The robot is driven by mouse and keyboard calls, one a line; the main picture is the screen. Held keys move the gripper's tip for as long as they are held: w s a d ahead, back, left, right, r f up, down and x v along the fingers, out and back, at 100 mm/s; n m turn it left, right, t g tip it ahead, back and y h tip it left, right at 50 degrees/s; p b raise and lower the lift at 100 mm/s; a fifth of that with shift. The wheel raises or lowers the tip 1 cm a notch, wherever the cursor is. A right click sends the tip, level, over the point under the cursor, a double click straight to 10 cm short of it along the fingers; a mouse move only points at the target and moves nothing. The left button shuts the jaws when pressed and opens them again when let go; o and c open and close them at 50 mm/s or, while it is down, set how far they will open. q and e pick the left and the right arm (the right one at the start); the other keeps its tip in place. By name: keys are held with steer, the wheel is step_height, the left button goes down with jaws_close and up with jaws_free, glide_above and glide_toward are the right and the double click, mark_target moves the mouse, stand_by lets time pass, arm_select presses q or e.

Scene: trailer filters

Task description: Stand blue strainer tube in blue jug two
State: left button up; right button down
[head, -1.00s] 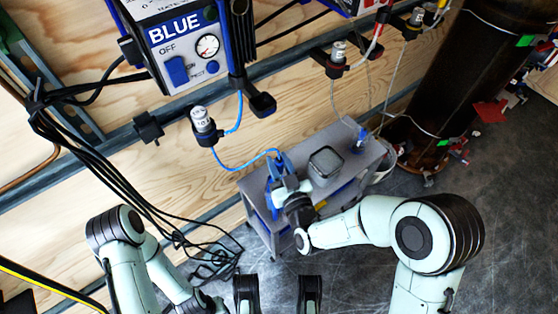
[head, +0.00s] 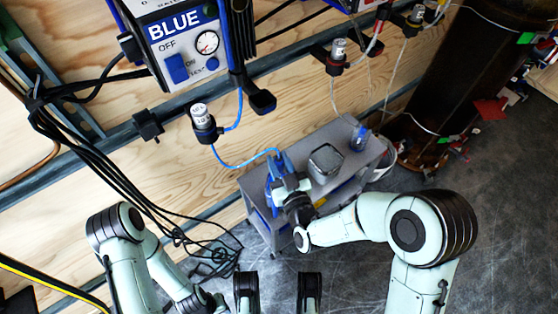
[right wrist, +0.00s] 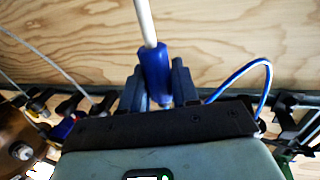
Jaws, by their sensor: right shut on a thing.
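My right gripper (head: 281,168) is over the left end of the grey cart. It is shut on the blue strainer tube (right wrist: 156,72), whose blue grip sits between the fingers in the right wrist view, with a pale tube running upward from it. A blue hose (head: 245,164) runs from the filter on the wall rail to the gripper. The tube's lower end is hidden. A small clear jug with blue (head: 361,136) stands at the cart's right rear corner; I cannot tell whether it is blue jug two. My left arm is at the lower left, its gripper out of view.
The grey cart (head: 370,158) stands by the plywood wall and carries a grey square container (head: 325,163). A blue control box (head: 180,45) and the filter (head: 202,122) are above it. Black cables (head: 110,170) hang at the left. A dark cylinder (head: 455,90) stands at the right.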

steer(key=shift+f, duration=0.4)
steer(key=c, duration=0.8)
jaws_free()
steer(key=shift+o, duration=0.2)
steer(key=shift+s, duration=0.1)
